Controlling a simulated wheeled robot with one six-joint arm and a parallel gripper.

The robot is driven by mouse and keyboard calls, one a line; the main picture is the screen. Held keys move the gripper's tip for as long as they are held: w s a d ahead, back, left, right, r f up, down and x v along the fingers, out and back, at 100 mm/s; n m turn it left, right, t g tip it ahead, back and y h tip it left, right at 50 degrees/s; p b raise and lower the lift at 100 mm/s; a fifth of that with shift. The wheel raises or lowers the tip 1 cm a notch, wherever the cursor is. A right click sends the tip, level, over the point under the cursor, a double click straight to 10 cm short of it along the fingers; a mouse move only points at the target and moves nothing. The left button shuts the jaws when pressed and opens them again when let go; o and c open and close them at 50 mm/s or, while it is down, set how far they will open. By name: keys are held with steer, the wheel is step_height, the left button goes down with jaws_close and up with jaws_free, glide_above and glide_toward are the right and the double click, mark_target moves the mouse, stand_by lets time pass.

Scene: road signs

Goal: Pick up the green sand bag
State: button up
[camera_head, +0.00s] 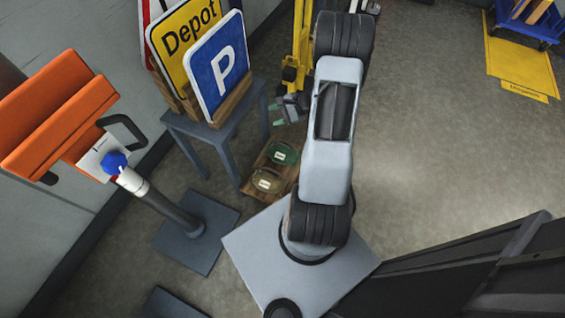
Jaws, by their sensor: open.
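The green sand bag (283,153) is a round dark green bag with a white label. It lies on a low wooden pallet (294,172) on the floor, behind a brown sand bag (267,182) that also has a white label. My gripper (277,114) shows to the left of my arm, above the green bag in the picture. Its jaws are open and empty, with small greenish fingertips. It is apart from the green bag; its exact height over the floor cannot be told. My arm hides the right side of the pallet.
A grey-blue table (215,139) left of the pallet bears a yellow Depot sign (181,40) and a blue P sign (216,68). An orange-topped post (158,203) stands at left. A blue cart (527,25) is far right.

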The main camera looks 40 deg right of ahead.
steer(key=s+d+f+m+t+h+b, duration=0.15)
steer(key=d+f+m+t+b, duration=0.3)
steer(key=f, duration=1.05)
steer(key=m+h+b, duration=0.3)
steer(key=m, duration=0.3)
glide_toward(284, 144)
steer(key=shift+t, duration=0.25)
steer(key=w+f+b, duration=0.2)
steer(key=w+f, duration=0.1)
steer(key=shift+w+a+b, duration=0.2)
steer(key=shift+a+b, duration=0.1)
steer(key=shift+b, duration=0.1)
steer(key=shift+w+a+f, duration=0.1)
steer(key=shift+w, duration=0.3)
steer(key=b+x, duration=0.2)
steer(key=x, duration=0.1)
steer(key=shift+w+a+f+b, duration=0.2)
steer(key=shift+w+f+b, duration=0.05)
steer(key=shift+f+b, duration=0.1)
steer(key=shift+w+a+f, duration=0.15)
steer(key=shift+w, duration=0.55)
steer(key=shift+c, duration=0.5)
jaws_close()
